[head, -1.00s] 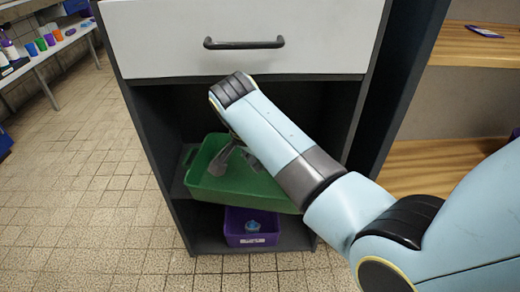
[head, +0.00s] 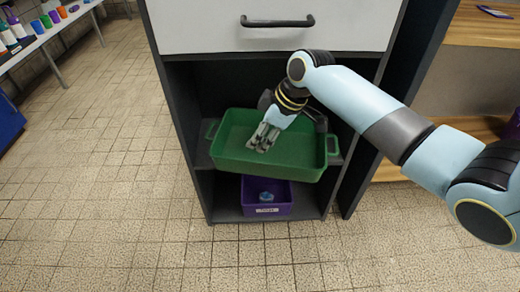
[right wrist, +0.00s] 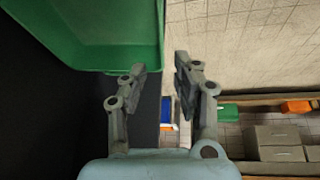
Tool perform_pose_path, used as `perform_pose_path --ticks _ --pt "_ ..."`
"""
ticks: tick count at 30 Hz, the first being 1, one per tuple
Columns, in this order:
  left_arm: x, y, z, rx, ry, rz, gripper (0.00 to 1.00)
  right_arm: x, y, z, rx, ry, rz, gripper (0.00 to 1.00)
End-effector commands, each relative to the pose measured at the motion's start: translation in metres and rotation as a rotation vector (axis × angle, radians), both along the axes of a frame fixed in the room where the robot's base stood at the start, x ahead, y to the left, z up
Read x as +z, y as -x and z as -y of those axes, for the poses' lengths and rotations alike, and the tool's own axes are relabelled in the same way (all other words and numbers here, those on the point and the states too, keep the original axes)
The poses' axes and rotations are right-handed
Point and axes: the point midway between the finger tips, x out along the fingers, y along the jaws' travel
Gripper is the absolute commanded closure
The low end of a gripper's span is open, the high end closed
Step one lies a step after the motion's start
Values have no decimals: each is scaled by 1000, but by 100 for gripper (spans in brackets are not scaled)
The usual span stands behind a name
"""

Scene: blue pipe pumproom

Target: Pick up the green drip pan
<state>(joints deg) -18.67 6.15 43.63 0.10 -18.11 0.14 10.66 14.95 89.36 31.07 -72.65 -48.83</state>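The green drip pan (head: 300,170) is a shallow rectangular tray with a loop handle at each short end. It sits on the middle shelf of the dark cabinet, its front side over the shelf edge. My right gripper (head: 262,138) points down in front of the pan's inside in the head view and covers part of it. In the right wrist view the gripper (right wrist: 160,75) has its fingers apart, with nothing clasped between them. The pan's green wall (right wrist: 110,60) fills the upper left there, its edge reaching between the fingertips. Contact cannot be told. My left gripper is out of view.
A purple bin (head: 266,198) with a blue item stands on the bottom shelf below the pan. The white drawer (head: 270,30) with a dark handle is above. Wooden shelves (head: 480,45) stand at right. The tiled floor (head: 95,165) in front and left is clear.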

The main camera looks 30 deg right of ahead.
Motion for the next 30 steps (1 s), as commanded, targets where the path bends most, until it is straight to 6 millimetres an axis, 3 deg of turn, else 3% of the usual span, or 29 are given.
perform_pose_path --ticks 1,3,6,13,17,22,30 --pt "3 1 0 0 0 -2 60 3 9 18 13 10 -4 70" --pt "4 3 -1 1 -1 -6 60 1 17 34 9 25 -18 70" --pt "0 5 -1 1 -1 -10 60 -12 22 43 6 45 -34 70" --pt "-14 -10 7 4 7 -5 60 -50 12 34 4 43 -38 70" --pt "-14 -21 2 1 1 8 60 -58 9 31 6 43 -37 70" --pt "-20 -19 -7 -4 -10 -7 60 -80 10 28 6 44 -39 70" --pt "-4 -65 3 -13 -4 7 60 -104 5 22 5 44 -37 70"
